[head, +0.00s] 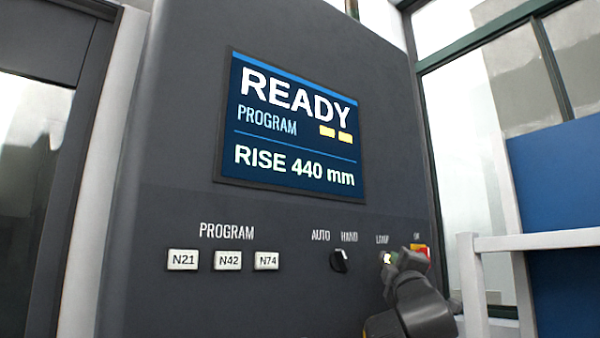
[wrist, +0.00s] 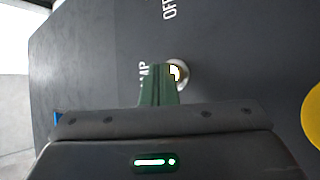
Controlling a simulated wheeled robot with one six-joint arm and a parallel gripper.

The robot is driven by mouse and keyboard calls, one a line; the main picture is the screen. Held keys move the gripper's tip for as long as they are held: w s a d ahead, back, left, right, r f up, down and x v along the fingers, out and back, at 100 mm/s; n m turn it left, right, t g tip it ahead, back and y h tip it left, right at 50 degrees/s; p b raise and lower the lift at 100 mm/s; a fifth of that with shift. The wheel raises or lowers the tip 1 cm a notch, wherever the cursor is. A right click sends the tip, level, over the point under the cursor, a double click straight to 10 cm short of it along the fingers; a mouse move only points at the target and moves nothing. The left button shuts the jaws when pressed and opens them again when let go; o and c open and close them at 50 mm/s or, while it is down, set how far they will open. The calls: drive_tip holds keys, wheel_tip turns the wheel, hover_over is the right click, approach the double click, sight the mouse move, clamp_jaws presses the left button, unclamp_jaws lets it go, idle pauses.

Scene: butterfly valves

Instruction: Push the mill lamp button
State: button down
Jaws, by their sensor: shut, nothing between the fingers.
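The lamp button (head: 387,258) is a small round pale button under the label "LAMP" on the dark control panel (head: 300,215). In the wrist view the lamp button (wrist: 177,72) shows a light ring with a yellowish-white centre. My gripper (head: 404,257) is at the lower right of the panel, close beside the lamp button. In the wrist view its green fingers (wrist: 160,70) are together and empty, with their tips at the left edge of the button and partly covering it. I cannot tell whether they touch it.
A screen (head: 292,130) reads READY, PROGRAM, RISE 440 mm. An AUTO/HAND knob (head: 339,261) is left of the lamp button. Program buttons (head: 228,260) sit further left. A red and yellow control (head: 420,250) is just right of it, partly hidden. A white rail (head: 535,241) stands at right.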

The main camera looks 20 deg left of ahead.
drive_tip(key=shift+w+a, duration=0.15)
drive_tip(key=shift+a, duration=0.05)
drive_tip(key=shift+d, duration=0.1)
drive_tip(key=shift+s+d, duration=0.2)
drive_tip(key=shift+s, duration=0.05)
idle(0.4)
drive_tip(key=s+d+p, duration=0.3)
drive_tip(key=d, duration=0.2)
drive_tip(key=shift+s+p, duration=0.25)
drive_tip(key=shift+p, duration=0.1)
idle(1.9)
